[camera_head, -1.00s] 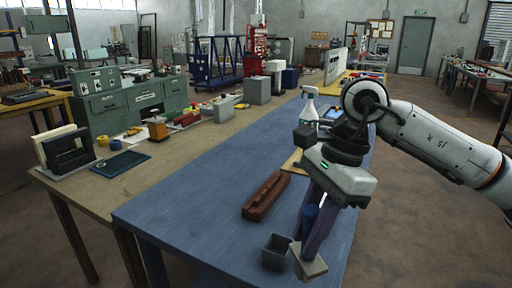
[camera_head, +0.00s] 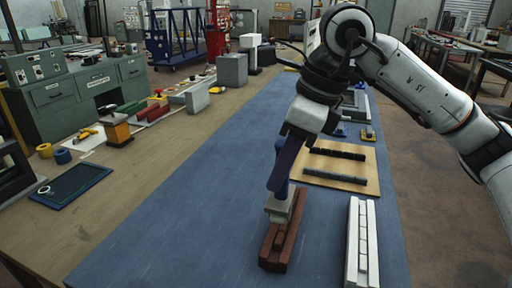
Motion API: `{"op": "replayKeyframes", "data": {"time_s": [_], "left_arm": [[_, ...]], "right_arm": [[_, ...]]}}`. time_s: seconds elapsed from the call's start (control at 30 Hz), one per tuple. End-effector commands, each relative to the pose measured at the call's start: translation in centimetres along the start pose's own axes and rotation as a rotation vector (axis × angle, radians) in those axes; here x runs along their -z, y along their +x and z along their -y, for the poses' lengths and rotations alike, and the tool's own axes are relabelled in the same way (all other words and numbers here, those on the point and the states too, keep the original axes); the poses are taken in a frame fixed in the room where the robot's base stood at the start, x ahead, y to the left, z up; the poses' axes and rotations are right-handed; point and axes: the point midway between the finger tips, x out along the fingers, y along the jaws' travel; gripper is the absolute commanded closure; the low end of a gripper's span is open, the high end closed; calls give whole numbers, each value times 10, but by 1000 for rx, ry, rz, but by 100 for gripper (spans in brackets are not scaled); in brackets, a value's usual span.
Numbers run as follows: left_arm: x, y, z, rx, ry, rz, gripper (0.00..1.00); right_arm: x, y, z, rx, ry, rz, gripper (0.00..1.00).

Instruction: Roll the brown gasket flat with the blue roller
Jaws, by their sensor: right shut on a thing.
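The brown gasket (camera_head: 272,256) is a long reddish-brown piece with a raised, stepped top. It lies lengthwise on the blue mat (camera_head: 175,235) near the front. My right gripper (camera_head: 282,203) points down at its far end, with grey fingertips over or against that end; contact cannot be made out. My left gripper is not in view.
A pale slotted bar (camera_head: 362,245) lies to the right of the gasket. A wooden board (camera_head: 366,172) with two dark strips lies behind it. The mat is clear to the left. A dark tablet (camera_head: 75,185) and yellow and blue rolls (camera_head: 62,156) sit further left.

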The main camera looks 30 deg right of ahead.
Motion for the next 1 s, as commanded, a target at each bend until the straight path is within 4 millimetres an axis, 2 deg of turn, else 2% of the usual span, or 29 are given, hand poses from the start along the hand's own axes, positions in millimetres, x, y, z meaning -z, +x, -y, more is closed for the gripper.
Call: {"op": "replayKeyframes", "data": {"time_s": [0.23,0.5,0.73,1.0], "left_arm": [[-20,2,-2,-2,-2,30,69],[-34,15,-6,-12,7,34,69],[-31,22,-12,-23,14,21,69],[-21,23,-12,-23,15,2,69]], "right_arm": [[3,9,0,0,-1,0,100],[11,34,0,0,-1,0,100],[18,53,0,0,0,0,100],[18,55,0,0,0,0,100]]}}
